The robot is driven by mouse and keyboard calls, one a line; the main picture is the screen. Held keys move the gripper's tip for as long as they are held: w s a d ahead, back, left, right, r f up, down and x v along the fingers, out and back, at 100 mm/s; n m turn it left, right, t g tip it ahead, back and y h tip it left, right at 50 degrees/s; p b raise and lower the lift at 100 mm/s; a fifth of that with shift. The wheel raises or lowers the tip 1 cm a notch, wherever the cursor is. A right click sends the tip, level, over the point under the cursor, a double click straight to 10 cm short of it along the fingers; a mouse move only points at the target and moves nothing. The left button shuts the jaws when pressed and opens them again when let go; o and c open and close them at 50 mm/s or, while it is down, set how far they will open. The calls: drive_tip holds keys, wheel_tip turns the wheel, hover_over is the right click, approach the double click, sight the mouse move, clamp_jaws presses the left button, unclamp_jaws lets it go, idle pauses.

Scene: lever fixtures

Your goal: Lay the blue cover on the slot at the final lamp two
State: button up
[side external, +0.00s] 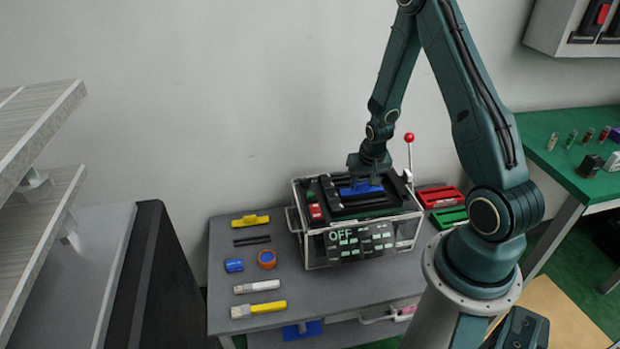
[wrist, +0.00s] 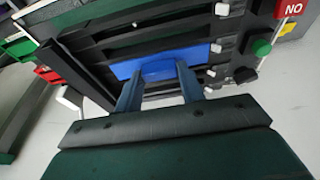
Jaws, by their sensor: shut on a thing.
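The lever fixture (side external: 352,252) is a clear-sided box on the grey table, with dark slots in its top and a display reading "OFF". The blue cover (side external: 361,188) is at the top of the fixture, directly under my gripper (side external: 366,181). In the wrist view, the blue cover (wrist: 200,57) lies along one of the dark slots (wrist: 150,30), and my gripper (wrist: 160,78) is shut on its raised middle. I cannot tell whether the cover is fully seated. The lamps and their numbers are too small to read.
A red-knobbed lever (side external: 409,140) stands upright at the fixture's right rear. Red (side external: 440,195) and green (side external: 448,216) trays lie right of it.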

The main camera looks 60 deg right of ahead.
drive_tip(key=shift+f, duration=0.3)
drive_tip(key=o, duration=1)
drive_tip(key=v, duration=1.3)
drive_tip(key=shift+r, duration=0.4)
drive_tip(key=s+a+r+n+t, duration=0.15)
drive_tip(key=a+r+n, duration=0.25)
drive_tip(key=a+r, duration=0.85)
drive_tip(key=s+a+r+n+t+y, duration=0.2)
drive_tip(key=s+a+r+n, duration=0.3)
drive_tip(key=s+a+r, duration=0.3)
drive_tip(key=shift+s, duration=0.9)
